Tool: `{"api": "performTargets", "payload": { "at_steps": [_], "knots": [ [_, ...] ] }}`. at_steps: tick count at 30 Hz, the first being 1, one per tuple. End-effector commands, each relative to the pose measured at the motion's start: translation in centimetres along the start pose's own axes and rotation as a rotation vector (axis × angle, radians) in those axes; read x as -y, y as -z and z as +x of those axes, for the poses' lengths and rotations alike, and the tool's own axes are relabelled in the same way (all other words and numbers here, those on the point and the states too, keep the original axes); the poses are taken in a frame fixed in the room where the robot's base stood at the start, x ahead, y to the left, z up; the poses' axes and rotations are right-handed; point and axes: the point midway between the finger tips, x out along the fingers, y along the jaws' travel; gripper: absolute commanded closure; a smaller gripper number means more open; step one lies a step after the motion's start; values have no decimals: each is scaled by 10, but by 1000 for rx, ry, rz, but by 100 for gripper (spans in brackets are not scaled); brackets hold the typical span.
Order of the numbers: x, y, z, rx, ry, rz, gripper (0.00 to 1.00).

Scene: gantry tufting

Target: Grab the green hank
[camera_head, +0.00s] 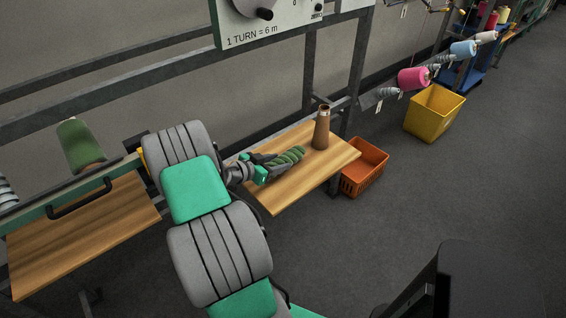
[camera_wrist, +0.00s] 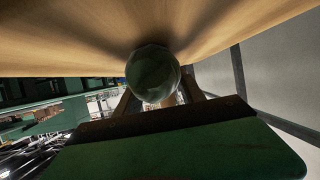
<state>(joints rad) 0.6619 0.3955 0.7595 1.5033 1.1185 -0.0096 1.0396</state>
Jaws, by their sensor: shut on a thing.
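The green hank (camera_head: 287,159) is a twisted dark-green bundle over the right-hand wooden shelf (camera_head: 330,166). My gripper (camera_head: 268,167) is shut on its near-left end. In the wrist view the end of the hank (camera_wrist: 153,73) shows as a round green shape between the fingers, with the wooden surface close by. The head view does not clearly show whether the hank touches the shelf. My arm hides the area to the left of the gripper.
A brown cone (camera_head: 321,128) stands on the shelf just beyond the hank. An orange basket (camera_head: 364,168) and a yellow bin (camera_head: 434,112) stand on the floor to the right. A green cone (camera_head: 80,145) is at the left, behind another wooden shelf (camera_head: 85,232). Grey frame bars run behind.

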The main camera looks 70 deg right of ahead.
Motion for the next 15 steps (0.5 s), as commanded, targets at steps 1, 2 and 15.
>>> {"api": "performTargets", "payload": {
  "at_steps": [1,2,15],
  "knots": [
    [0,0,0,0,0,0,77],
    [0,0,0,0,0,0,79],
    [0,1,0,0,0,1,97]
  ]
}}
